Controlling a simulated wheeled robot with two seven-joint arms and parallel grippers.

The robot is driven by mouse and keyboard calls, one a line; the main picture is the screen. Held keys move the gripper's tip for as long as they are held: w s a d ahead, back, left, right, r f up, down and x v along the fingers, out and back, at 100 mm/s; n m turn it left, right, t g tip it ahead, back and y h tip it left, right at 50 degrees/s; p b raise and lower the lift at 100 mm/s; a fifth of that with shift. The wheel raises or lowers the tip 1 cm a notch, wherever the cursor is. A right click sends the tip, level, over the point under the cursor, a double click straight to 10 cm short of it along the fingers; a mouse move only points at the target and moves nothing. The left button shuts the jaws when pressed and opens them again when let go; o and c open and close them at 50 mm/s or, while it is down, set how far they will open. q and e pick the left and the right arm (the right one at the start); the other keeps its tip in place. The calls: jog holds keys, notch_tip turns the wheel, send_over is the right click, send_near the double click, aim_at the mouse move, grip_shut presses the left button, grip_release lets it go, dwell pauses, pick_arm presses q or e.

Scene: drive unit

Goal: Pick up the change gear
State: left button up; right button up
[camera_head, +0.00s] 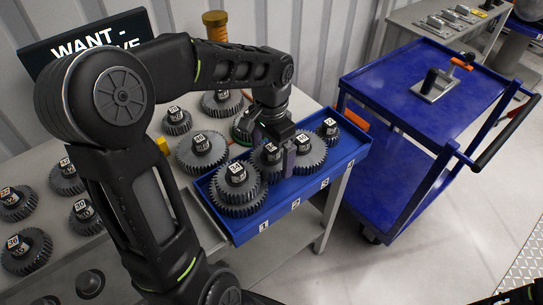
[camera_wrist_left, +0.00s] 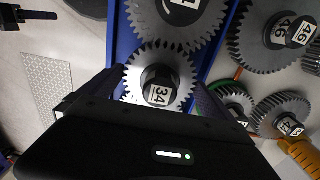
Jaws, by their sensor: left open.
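A blue tray (camera_head: 250,229) on the table's front edge holds several dark toothed gears with black hubs and white number labels. My left gripper (camera_head: 274,153) reaches down over the tray's middle gears. In the left wrist view, a gear labelled 34 (camera_wrist_left: 133,78) lies between the two open fingers of the left gripper (camera_wrist_left: 146,98). I cannot tell whether the fingers touch it. In the head view my gripper partly hides this gear. A larger gear (camera_head: 236,190) stands at the tray's near end, and a small gear (camera_head: 330,128) at its far end.
More labelled gears, such as one (camera_head: 202,152) beside the tray, stand on the grey table. A dark sign (camera_head: 95,40) stands behind. A blue cart (camera_head: 400,85) stands to the right, with open floor in front of it.

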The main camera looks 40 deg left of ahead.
pick_arm(q)
jog(key=shift+f, duration=0.2)
jog(key=shift+c, duration=0.2)
jog(key=shift+r, duration=0.1)
jog(key=c, duration=1.8)
